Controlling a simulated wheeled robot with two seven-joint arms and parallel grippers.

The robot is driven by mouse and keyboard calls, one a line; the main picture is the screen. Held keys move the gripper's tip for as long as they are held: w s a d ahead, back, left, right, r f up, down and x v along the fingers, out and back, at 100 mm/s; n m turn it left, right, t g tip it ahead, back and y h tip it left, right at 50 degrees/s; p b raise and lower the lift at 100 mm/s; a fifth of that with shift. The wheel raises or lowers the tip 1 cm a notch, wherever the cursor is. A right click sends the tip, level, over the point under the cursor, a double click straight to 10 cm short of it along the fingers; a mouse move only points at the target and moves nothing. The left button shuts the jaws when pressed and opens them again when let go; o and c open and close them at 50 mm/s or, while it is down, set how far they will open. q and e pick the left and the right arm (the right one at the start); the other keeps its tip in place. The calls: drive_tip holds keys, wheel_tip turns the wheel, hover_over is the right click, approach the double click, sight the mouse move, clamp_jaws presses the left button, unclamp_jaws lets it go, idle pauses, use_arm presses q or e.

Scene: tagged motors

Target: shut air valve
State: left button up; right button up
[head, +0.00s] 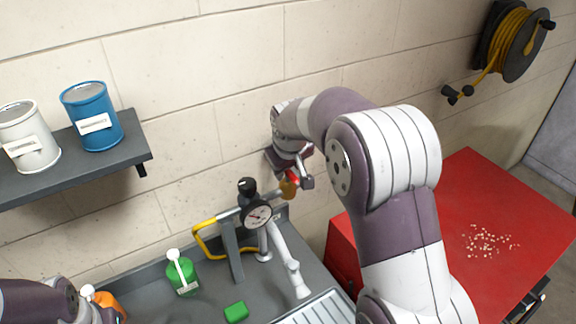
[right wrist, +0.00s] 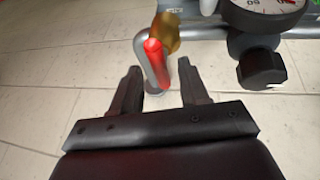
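The air valve has a brass body (head: 288,189) and a red lever (head: 292,178), on the pipe end right of a round pressure gauge (head: 257,214). In the right wrist view the brass body (right wrist: 166,32) and the red lever (right wrist: 157,62) show just ahead of my fingers. My right gripper (head: 299,182) is at the valve, partly hidden by its own wrist in the head view. In the right wrist view its two fingers (right wrist: 160,88) are apart, with the lever's end towards the gap and nothing clamped. Only part of my left arm shows at the lower left; its fingers are out of view.
A black knob (head: 247,186) stands above the gauge. A green bottle (head: 182,274) and a green block (head: 236,312) are on the counter. A red cabinet (head: 480,200) stands right, and the wall is close behind the valve.

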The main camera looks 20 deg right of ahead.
use_arm(q)
drive_tip(key=shift+f+b, duration=0.65)
use_arm(e)
drive_tip(key=v, duration=1.2)
drive_tip(key=shift+r, duration=0.35)
